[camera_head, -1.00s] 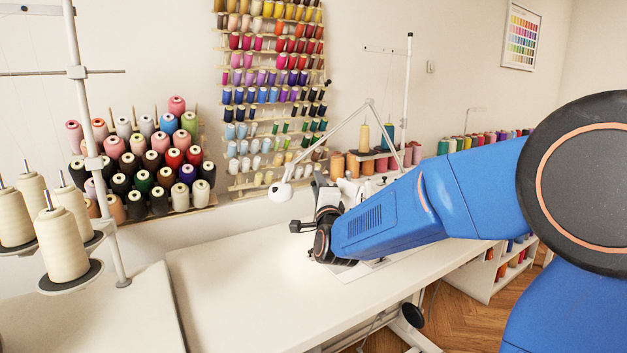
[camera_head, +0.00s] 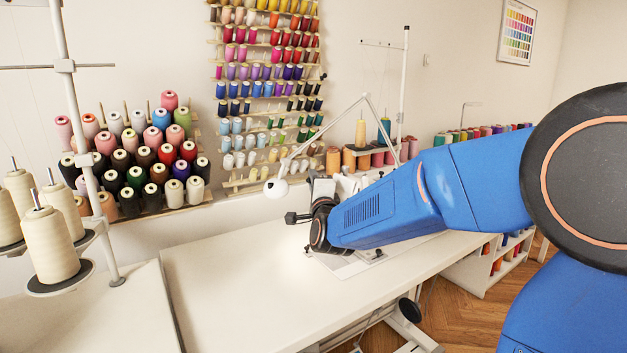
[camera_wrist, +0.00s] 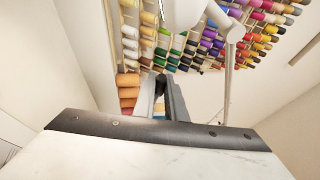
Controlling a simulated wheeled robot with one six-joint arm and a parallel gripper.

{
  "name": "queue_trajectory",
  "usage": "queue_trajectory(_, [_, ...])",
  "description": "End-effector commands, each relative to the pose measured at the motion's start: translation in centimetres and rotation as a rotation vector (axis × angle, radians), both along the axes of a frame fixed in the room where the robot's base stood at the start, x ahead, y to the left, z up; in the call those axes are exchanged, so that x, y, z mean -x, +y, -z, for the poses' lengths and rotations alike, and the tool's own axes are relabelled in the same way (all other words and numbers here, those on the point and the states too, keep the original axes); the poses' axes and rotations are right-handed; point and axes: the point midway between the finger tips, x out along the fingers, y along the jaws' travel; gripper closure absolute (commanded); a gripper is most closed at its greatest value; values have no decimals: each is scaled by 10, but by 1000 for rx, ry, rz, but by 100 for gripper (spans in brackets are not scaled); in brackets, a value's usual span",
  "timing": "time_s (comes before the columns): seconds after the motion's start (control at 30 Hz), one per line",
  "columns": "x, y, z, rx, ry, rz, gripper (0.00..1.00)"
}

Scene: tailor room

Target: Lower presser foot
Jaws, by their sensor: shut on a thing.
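My gripper (camera_wrist: 162,92) shows in the wrist view as two narrow grey fingers with a small dark piece between their tips. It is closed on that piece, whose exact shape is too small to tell. In the head view, my black wrist hides much of the white sewing machine (camera_head: 347,184), whose upper part shows behind my arm. The presser foot cannot be made out in either view, and its height cannot be told.
A white lamp head (camera_head: 276,190) hangs close to my wrist, on a jointed arm. The white table (camera_head: 215,285) is clear at the front left. Thread racks (camera_head: 265,105) line the wall behind. Cream cones (camera_head: 48,245) stand at the left.

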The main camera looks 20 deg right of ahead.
Motion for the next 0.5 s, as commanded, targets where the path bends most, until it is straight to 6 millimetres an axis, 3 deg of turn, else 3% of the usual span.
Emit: queue_trajectory(0.5, [-9,3,22,69,213,0,100])
